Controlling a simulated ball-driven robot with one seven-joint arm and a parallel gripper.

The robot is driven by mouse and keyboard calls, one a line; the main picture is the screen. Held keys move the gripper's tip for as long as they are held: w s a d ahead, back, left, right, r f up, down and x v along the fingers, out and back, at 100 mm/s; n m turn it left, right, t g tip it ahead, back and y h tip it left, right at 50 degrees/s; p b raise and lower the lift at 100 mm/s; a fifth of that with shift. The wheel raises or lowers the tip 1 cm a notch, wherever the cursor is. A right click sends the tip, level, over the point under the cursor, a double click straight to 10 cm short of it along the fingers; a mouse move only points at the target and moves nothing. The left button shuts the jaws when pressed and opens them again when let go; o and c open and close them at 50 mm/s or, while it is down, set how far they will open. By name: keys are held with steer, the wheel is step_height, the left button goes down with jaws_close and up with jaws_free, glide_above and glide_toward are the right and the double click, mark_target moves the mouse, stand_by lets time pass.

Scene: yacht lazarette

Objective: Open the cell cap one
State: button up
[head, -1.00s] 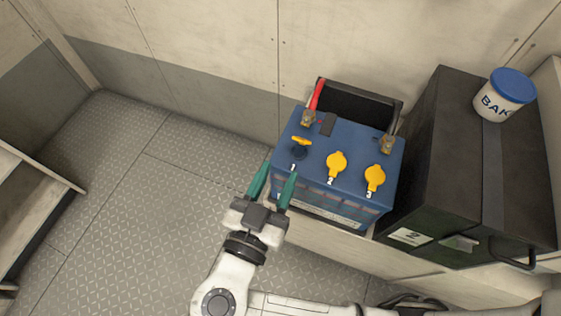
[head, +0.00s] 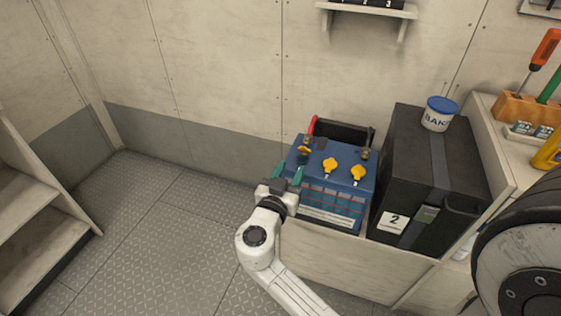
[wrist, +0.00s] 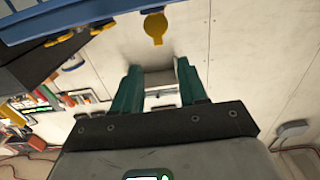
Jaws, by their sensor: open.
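The blue battery (head: 340,195) stands with three yellow caps on its top. Cell cap one (head: 304,150), the leftmost, is tipped up on edge with a dark opening in front of it. Cap two (head: 330,167) and cap three (head: 358,173) lie flat. My gripper (head: 288,174) is at the battery's left front corner, its green fingers apart and empty. In the wrist view, which looks upside down, the gripper (wrist: 158,72) has clear space between its fingers. The raised cap (wrist: 155,27) stands out from the blue top there, apart from the fingers.
A black case marked 2 (head: 390,222) stands right of the battery, with a white jar with a blue lid (head: 438,120) on top. Steps (head: 40,200) are at left. The floor between is clear.

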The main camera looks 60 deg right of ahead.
mark_target(303, 148)
steer(key=d, duration=0.7)
steer(key=d+p, duration=0.1)
steer(key=d, duration=0.2)
steer(key=shift+w+d, duration=0.35)
steer(key=shift+c, duration=0.2)
steer(key=shift+f, duration=0.1)
jaws_close()
